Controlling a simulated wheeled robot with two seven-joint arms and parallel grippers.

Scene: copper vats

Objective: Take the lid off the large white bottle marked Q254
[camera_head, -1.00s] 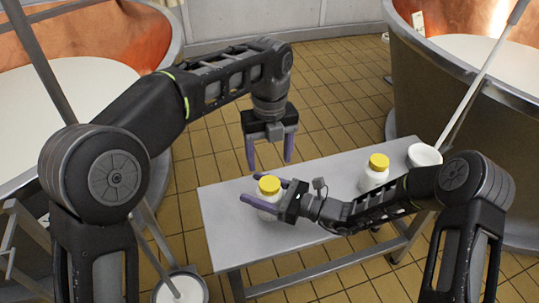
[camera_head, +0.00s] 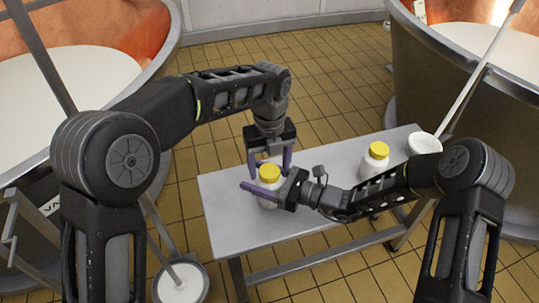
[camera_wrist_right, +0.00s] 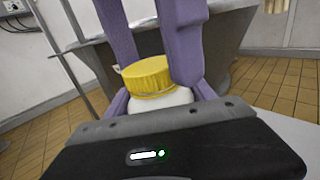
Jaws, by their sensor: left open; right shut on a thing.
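A white bottle (camera_head: 268,200) with a yellow lid (camera_head: 270,172) stands upright on the grey table. It also shows in the right wrist view, lid (camera_wrist_right: 147,76) on top. No marking is legible, so I cannot tell whether it is Q254. My right gripper (camera_head: 250,176) is shut on this bottle's body from the side, below the lid. My left gripper (camera_head: 270,166) points down from above, open, its purple fingers beside the lid. In the right wrist view these fingers flank the lid; contact is unclear. The bottle's lower front is partly hidden by my right gripper.
A second white bottle (camera_head: 373,164) with a yellow lid stands further right on the grey table (camera_head: 225,214), beside a white bowl (camera_head: 424,143). My right forearm passes in front of them. Large vats stand at both sides. A bucket (camera_head: 181,283) is on the floor at front left.

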